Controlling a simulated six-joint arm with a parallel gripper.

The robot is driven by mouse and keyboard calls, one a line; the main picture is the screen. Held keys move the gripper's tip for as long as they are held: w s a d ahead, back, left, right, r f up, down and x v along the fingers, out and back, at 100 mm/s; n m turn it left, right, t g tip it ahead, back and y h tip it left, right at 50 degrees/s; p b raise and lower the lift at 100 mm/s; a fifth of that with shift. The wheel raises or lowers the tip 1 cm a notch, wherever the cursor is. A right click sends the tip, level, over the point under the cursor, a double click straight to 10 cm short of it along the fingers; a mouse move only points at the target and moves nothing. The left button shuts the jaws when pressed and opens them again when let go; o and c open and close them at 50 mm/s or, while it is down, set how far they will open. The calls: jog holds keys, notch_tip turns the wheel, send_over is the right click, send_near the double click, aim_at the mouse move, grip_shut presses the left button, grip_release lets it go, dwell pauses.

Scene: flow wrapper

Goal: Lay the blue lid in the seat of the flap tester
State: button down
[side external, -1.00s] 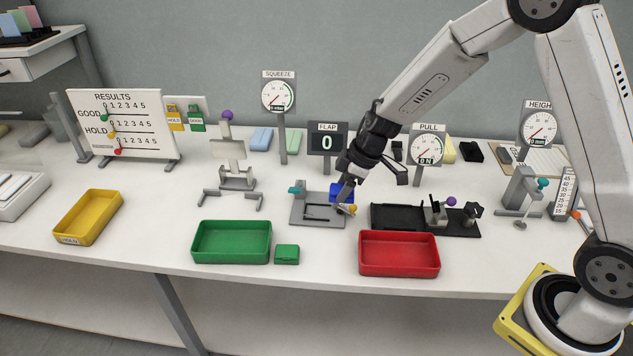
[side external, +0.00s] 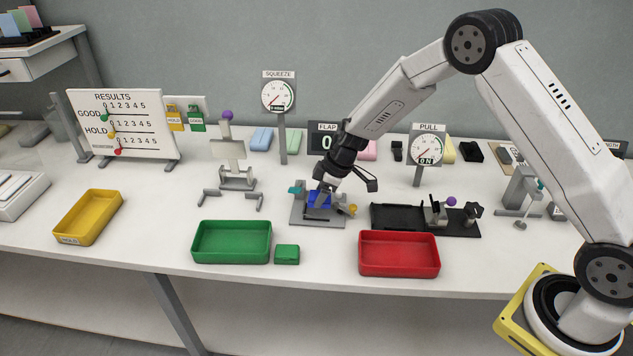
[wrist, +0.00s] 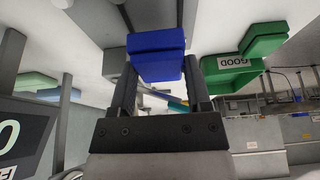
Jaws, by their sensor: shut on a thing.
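The blue lid (side external: 317,201) is at my gripper (side external: 322,194), over the grey flap tester (side external: 315,221). In the wrist view the blue lid (wrist: 157,53) sits between the two dark fingers of my gripper (wrist: 160,85), which is shut on it. A grey part of the tester shows behind the lid in that view. The tester has a teal knob (side external: 296,188) at its left and a yellow knob (side external: 351,209) at its right. The fingers hide part of the lid, and I cannot tell whether the lid touches the seat.
The FLAP display (side external: 323,141) stands behind the tester, partly hidden by my arm. A green tray (side external: 232,256) and a small green box (side external: 287,254) are in front to the left. A red tray (side external: 399,269) is in front to the right. A black pull fixture (side external: 398,220) is close on the right.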

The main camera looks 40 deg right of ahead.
jog(key=shift+w+f, duration=0.3)
jog(key=shift+f, duration=1.55)
grip_release()
jog(key=shift+f, duration=0.1)
jog(key=shift+r, duration=0.2)
jog(key=shift+v, duration=5.95)
